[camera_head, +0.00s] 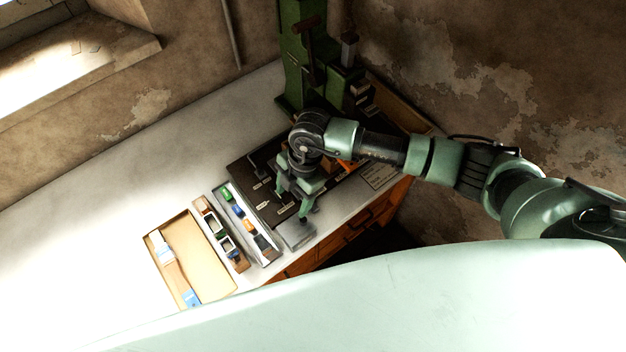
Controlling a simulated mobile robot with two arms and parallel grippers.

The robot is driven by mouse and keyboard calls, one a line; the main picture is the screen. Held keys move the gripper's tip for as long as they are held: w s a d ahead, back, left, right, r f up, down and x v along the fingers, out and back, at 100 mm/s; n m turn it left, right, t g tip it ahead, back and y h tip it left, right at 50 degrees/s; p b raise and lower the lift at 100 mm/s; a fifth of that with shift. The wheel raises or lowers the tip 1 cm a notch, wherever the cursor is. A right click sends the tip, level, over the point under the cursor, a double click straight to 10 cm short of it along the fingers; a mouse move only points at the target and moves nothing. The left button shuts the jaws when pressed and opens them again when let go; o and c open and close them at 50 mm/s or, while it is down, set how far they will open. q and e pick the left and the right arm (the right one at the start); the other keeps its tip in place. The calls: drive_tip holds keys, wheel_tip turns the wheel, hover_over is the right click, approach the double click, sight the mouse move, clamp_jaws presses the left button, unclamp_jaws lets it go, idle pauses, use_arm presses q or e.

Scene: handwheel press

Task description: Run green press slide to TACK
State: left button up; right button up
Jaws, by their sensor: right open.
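The green press (292,62) stands upright at the far corner of the workbench, against the wall. A dark lever or handle (308,38) and a dark slide part (348,50) show on its front side. Any scale marks, including TACK, are too small to read. My right gripper (294,207) is open over the dark board in front of the press, with its fingers pointing down. It is apart from the press and holds nothing that I can see. My right forearm and wrist hide part of the board and the press's foot. My left gripper is not in view.
A dark board (240,168) with small labelled parts lies under my right gripper. Left of it are a narrow tray (268,254) of coloured pieces and a shallow tan tray (205,262). The bench's left side (70,240) is clear. Orange drawers (330,244) front the bench.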

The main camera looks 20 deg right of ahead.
drive_tip(key=d, duration=0.1)
drive_tip(key=w+d+h, duration=0.1)
drive_tip(key=d, duration=0.1)
drive_tip(key=d+h, duration=0.1)
drive_tip(key=d, duration=0.1)
drive_tip(key=shift+w+m, duration=0.35)
drive_tip(key=shift+m, duration=0.05)
drive_tip(key=shift+d+h, duration=0.3)
drive_tip(key=shift+d, duration=0.05)
wheel_tip(320, 180, down, 10)
drive_tip(key=b, duration=0.7)
drive_tip(key=shift+a+r+b, duration=0.1)
drive_tip(key=shift+b, duration=0.3)
drive_tip(key=shift+r, duration=0.1)
drive_tip(key=shift+c, duration=0.5)
